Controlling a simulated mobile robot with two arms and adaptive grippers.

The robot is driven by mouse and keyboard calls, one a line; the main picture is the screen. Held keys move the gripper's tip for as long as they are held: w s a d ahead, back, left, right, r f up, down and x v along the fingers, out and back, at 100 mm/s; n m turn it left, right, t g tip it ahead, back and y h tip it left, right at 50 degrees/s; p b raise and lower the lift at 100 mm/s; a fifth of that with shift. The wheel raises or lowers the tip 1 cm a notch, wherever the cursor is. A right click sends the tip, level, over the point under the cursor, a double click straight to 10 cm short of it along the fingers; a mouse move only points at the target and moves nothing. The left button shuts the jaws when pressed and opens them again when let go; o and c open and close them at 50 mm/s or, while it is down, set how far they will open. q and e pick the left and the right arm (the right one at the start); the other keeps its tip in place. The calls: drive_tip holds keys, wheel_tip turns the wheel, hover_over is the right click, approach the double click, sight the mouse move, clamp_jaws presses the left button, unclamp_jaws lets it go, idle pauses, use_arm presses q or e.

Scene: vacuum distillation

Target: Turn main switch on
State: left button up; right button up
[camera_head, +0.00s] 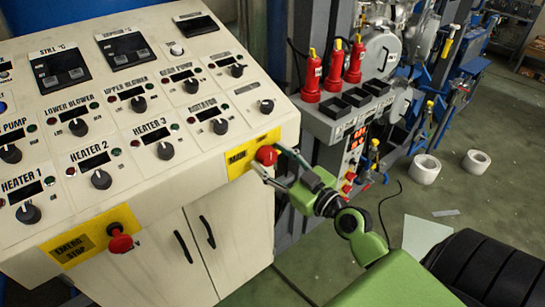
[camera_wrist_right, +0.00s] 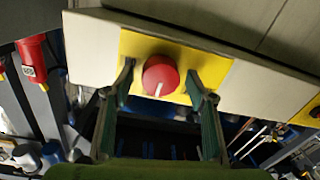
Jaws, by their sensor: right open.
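The main switch (camera_head: 266,155) is a red knob on a yellow plate (camera_head: 238,162) at the lower right of the cream control panel's front edge. In the right wrist view the red knob (camera_wrist_right: 160,76) shows a white mark pointing toward the bottom of the picture. My right gripper (camera_head: 268,165) is open, its two fingers on either side of the knob. In the wrist view the fingertips (camera_wrist_right: 160,78) flank the knob with gaps on both sides. Whether they touch it in depth I cannot tell. My left gripper is out of view.
The panel has several black knobs (camera_head: 165,151) and a red emergency stop button (camera_head: 120,242) on its front edge. Right of the panel stands a grey unit with red plugs (camera_head: 354,62). White rolls (camera_head: 426,169) lie on the green floor.

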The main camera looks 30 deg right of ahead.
drive_tip(key=c, duration=1.1)
drive_tip(key=m, duration=0.3)
drive_tip(key=shift+m, duration=0.3)
drive_tip(key=m, duration=0.4)
drive_tip(key=shift+d+m, duration=0.1)
drive_tip(key=shift+m, duration=0.3)
drive_tip(key=m, duration=0.4)
drive_tip(key=shift+m+t+h, duration=0.3)
drive_tip(key=shift+m+p, duration=0.6)
drive_tip(key=shift+m, duration=2.1)
